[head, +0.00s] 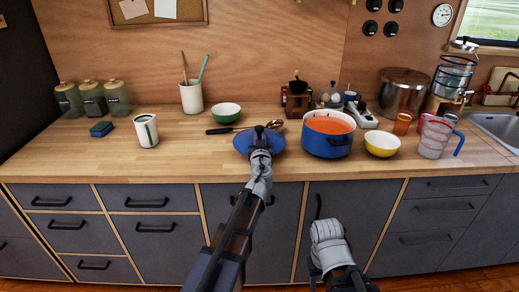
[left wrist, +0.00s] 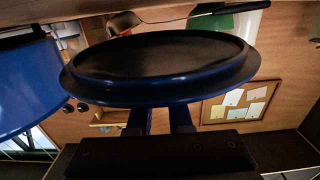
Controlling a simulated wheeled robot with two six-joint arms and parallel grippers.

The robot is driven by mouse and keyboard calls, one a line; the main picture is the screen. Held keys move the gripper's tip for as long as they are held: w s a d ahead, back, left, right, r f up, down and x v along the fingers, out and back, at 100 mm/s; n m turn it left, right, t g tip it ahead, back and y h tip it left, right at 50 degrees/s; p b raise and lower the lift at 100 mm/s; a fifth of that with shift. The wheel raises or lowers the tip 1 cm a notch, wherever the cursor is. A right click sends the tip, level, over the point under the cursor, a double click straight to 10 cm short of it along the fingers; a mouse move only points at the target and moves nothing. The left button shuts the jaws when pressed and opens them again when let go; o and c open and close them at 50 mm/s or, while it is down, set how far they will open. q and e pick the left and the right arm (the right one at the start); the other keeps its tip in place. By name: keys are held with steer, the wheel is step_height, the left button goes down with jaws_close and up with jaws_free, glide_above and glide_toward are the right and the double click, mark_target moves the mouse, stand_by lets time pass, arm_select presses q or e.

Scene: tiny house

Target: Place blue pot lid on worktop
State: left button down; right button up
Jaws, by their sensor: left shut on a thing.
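The blue pot lid (head: 243,142) is at the front of the wooden worktop (head: 190,160), left of the blue pot. My left gripper (head: 260,137) is shut on it. In the left wrist view the lid (left wrist: 160,68) shows its dark face and blue rim beyond the fingers (left wrist: 160,122); the gripped part is hidden. I cannot tell whether the lid touches the worktop. The blue pot (head: 327,146) holds orange-red food and has no lid on it. My right gripper (head: 318,212) hangs before the cabinet fronts, its fingers unclear.
A ladle (head: 222,130) lies behind the lid, near a green bowl (head: 226,112). A yellow bowl (head: 382,145) and a measuring jug (head: 434,140) stand right of the pot. A white cup (head: 146,130) stands to the left, with bare worktop between it and the lid.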

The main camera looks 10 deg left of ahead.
arm_select(q)
step_height(320, 180, down, 4)
steer(key=b, duration=0.3)
steer(key=shift+r, duration=0.25)
steer(key=c, duration=1.3)
jaws_free()
steer(key=shift+f, duration=0.25)
steer(key=o, duration=0.5)
steer(key=shift+r, duration=0.1)
steer(key=shift+c, duration=0.2)
